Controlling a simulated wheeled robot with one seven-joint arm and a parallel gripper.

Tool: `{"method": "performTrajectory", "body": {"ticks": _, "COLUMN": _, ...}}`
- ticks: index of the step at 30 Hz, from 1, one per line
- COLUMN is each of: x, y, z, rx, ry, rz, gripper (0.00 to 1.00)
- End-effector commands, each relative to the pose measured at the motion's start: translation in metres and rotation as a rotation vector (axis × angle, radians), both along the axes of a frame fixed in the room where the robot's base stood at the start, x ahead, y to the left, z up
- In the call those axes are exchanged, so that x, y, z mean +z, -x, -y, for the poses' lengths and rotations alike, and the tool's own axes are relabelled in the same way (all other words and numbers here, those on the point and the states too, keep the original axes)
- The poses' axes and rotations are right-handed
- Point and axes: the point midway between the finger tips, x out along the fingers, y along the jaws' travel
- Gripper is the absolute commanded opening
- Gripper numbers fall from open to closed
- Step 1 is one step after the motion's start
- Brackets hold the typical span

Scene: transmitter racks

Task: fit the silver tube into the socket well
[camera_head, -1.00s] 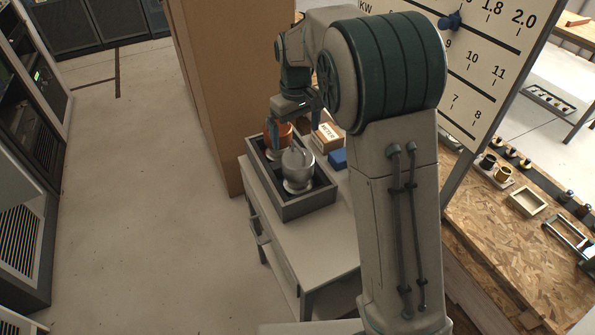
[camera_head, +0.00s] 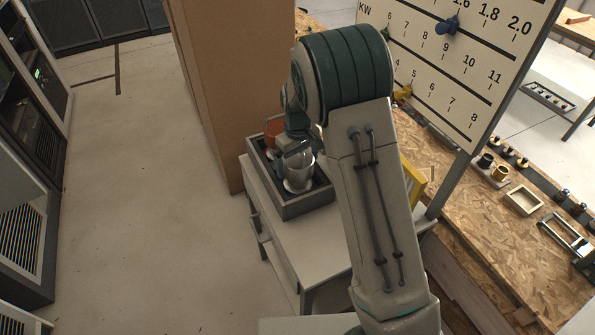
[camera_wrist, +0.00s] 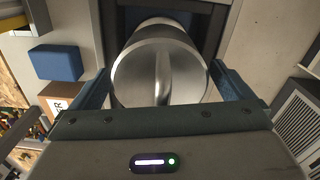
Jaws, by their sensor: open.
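The silver tube (camera_head: 300,180) stands upright in the near part of a grey open box (camera_head: 305,207) on a white cabinet. In the wrist view its round top (camera_wrist: 160,85) with a raised bar across it fills the middle. My gripper (camera_wrist: 159,72) is open, with one finger at the left and one at the right of the tube's top; I cannot tell whether either touches it. In the head view my gripper (camera_head: 297,152) is over the tube and partly hides it. I cannot make out the socket well.
A copper-coloured tube (camera_head: 273,130) stands in the far part of the box. In the wrist view a blue block (camera_wrist: 56,62) and a small carton (camera_wrist: 58,101) lie to the left. A tall brown panel (camera_head: 215,95) rises behind the cabinet. The left floor is clear.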

Motion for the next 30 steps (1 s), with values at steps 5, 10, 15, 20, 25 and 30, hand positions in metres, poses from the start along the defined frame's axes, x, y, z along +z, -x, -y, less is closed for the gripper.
{"method": "performTrajectory", "body": {"ticks": 5, "x": 0.0, "y": 0.0, "z": 0.0, "rx": 0.0, "ry": 0.0, "rz": 0.0, "gripper": 0.75}}
{"method": "performTrajectory", "body": {"ticks": 10, "x": 0.0, "y": 0.0, "z": 0.0, "rx": 0.0, "ry": 0.0, "rz": 0.0, "gripper": 0.28}}
{"method": "performTrajectory", "body": {"ticks": 15, "x": 0.003, "y": -0.002, "z": 0.0, "rx": -0.001, "ry": -0.002, "rz": 0.006, "gripper": 0.1}}
{"method": "performTrajectory", "body": {"ticks": 20, "x": 0.005, "y": -0.002, "z": -0.001, "rx": 0.0, "ry": -0.002, "rz": 0.006, "gripper": 0.1}}
{"method": "performTrajectory", "body": {"ticks": 25, "x": 0.021, "y": -0.003, "z": -0.001, "rx": -0.001, "ry": -0.004, "rz": 0.01, "gripper": 0.1}}
{"method": "performTrajectory", "body": {"ticks": 30, "x": 0.05, "y": -0.002, "z": -0.001, "rx": 0.0, "ry": -0.003, "rz": 0.011, "gripper": 0.1}}
